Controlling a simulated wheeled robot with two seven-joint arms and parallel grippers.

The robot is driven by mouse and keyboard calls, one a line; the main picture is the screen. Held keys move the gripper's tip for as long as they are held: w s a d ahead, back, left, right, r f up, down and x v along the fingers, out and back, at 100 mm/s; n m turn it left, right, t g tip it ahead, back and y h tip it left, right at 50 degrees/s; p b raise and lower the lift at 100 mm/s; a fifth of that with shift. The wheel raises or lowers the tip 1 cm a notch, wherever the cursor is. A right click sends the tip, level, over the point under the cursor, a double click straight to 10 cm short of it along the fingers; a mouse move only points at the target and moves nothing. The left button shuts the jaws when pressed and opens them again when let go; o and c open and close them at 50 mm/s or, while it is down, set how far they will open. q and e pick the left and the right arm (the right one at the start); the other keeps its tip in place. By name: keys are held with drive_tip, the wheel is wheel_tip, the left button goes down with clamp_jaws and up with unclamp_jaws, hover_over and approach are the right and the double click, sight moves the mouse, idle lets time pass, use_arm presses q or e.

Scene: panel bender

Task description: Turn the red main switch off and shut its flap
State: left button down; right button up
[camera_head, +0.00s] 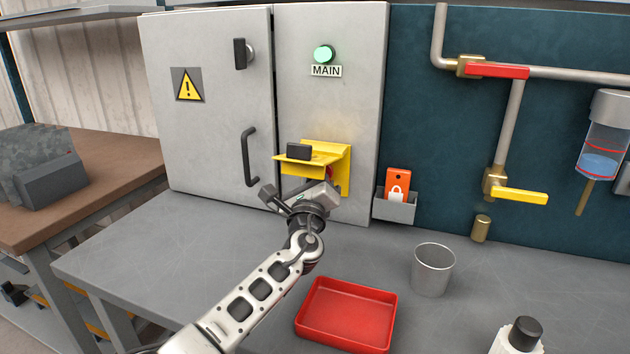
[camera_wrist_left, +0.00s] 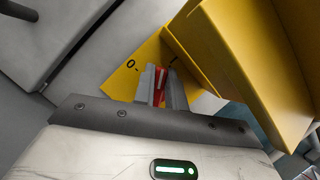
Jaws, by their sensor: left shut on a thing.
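The yellow switch housing (camera_head: 343,178) is on the grey cabinet front below the MAIN label. Its yellow flap (camera_head: 300,158) stands open, sticking out above my left gripper (camera_head: 325,190); it also fills the upper right of the left wrist view (camera_wrist_left: 235,50). The red switch handle (camera_wrist_left: 160,85) is between the fingers of my left gripper (camera_wrist_left: 161,88), which is shut on it. The yellow plate (camera_wrist_left: 137,80) shows a 0 mark at left and a line mark near the handle's far end. In the head view, flap and gripper mostly hide the switch. My right gripper is not in view.
The green lamp (camera_head: 323,54) above MAIN looks lit. A holder (camera_head: 395,208) with an orange-red padlock card is right of the switch. A red tray (camera_head: 345,315), a metal cup (camera_head: 433,270) and a bottle (camera_head: 517,338) stand on the bench. A black door handle (camera_head: 248,157) is at left.

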use_arm(q)
drive_tip(key=shift+d+f, duration=0.2)
drive_tip(key=shift+f, duration=0.2)
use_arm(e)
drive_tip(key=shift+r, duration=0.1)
use_arm(q)
drive_tip(key=c, duration=1.4)
unclamp_jaws()
drive_tip(key=shift+r, duration=0.1)
drive_tip(key=shift+c, duration=0.2)
drive_tip(key=shift+r, duration=0.1)
